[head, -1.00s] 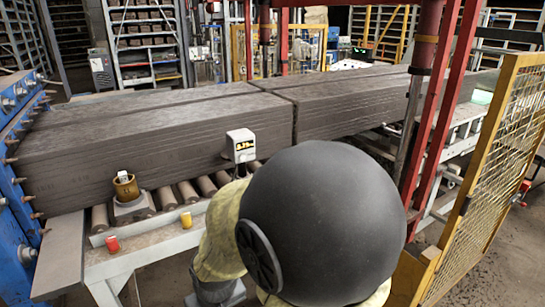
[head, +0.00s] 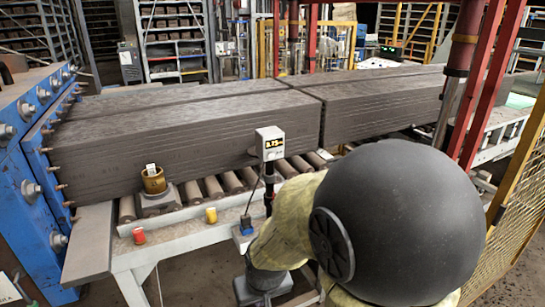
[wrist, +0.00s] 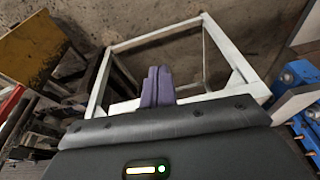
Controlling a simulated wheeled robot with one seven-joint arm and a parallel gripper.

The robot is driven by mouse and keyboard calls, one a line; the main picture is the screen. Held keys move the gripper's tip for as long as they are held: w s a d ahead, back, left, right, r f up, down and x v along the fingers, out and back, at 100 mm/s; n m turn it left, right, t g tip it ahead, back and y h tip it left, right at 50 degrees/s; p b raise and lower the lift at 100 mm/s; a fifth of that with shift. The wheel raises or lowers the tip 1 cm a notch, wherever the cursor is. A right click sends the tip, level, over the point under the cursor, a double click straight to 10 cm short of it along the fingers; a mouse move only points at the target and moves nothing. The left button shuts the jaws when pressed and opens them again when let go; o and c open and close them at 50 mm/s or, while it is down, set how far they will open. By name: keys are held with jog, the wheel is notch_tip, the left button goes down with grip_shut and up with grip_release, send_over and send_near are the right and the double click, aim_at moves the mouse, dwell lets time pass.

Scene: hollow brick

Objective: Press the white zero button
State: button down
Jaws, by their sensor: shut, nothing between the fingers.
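A white display box (head: 270,143) with lit yellow digits stands on a dark post in front of the long grey clay block. A small grey-and-white box (head: 244,234) sits low beside that post; I cannot tell whether it bears the white zero button. A white frame lies beyond the fingers in the wrist view.
The roller table (head: 178,240) has a red piece (head: 138,235) and a yellow piece (head: 211,215) on its front edge. The long clay block (head: 190,145) lies behind. A blue machine (head: 40,170) stands left, and a yellow mesh fence (head: 520,190) right.

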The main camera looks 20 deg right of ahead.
aim_at(271, 155)
jog(key=w+d+r+m+t+h+p, duration=0.1)
jog(key=w+d+m+t+h+p, duration=0.15)
jog(key=w+d+m, duration=0.4)
jog(key=w+d+r+m+t+h+p, duration=0.1)
jog(key=w+d+r+m+t+h, duration=0.2)
jog(key=w, duration=0.6)
jog(key=w+d+r+m+t+h+p, duration=0.1)
jog(key=w+d+r+m+t+h, duration=0.1)
jog(key=d+r+m+t+h, duration=0.1)
jog(key=w+d+r+m+t+h+p, duration=0.2)
jog(key=d+r+m+t+h, duration=0.1)
jog(key=r, duration=0.5)
jog(key=shift+w+d+h, duration=0.3)
jog(key=shift+d+h, duration=0.35)
jog(key=shift+h, duration=0.4)
jog(key=shift+w, duration=0.1)
jog(key=w+p, duration=0.2)
jog(key=w, duration=0.6)
jog(key=shift+w+a, duration=0.15)
jog(key=shift+w, duration=0.2)
